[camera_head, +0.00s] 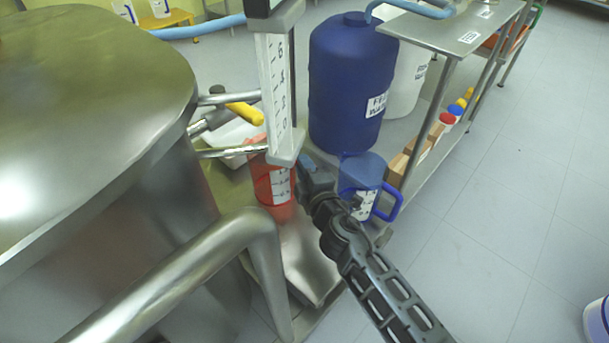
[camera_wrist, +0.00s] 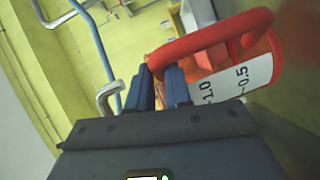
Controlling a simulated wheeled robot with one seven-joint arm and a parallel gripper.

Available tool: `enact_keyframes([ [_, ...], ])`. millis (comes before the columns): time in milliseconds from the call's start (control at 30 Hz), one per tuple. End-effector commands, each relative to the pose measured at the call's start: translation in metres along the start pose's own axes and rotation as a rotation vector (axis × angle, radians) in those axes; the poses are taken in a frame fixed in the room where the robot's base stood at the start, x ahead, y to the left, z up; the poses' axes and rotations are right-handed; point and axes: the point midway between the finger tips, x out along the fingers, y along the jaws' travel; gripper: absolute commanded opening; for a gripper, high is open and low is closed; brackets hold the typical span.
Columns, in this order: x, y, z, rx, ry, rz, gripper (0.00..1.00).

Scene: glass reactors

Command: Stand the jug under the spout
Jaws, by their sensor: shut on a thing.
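A red jug (camera_head: 268,183) with a white scale label is beside the steel vessel, partly behind a white level gauge in the head view. My gripper (camera_head: 312,178) is at its right side. In the wrist view, my gripper (camera_wrist: 165,84) is shut on the handle of the red jug (camera_wrist: 235,85), and the jug looks tilted there. Steel pipes with a yellow lever (camera_head: 243,111) come out of the vessel near the jug. One lower pipe (camera_head: 235,150) ends close to the jug's top; whether it is directly over the mouth is hidden by the gauge.
A blue jug (camera_head: 362,178) stands right of my gripper, near a large blue drum (camera_head: 350,85) and a steel shelf (camera_head: 460,32). A thick bent steel pipe (camera_head: 190,262) crosses the front. A white tray (camera_head: 232,140) lies behind.

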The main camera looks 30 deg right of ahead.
Motion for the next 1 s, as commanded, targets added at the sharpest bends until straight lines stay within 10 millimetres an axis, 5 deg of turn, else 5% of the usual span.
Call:
enact_keyframes([
  [367, 0.005, -0.035, 0.007, 0.0, -0.001, 0.0, 0.0],
  [800, 0.005, -0.038, 0.008, 0.0, -0.001, 0.001, 0.0],
  [833, 0.005, -0.038, 0.008, 0.0, -0.001, 0.0, 0.21],
  [1000, 0.005, -0.037, 0.008, -0.001, -0.001, -0.001, 0.37],
])
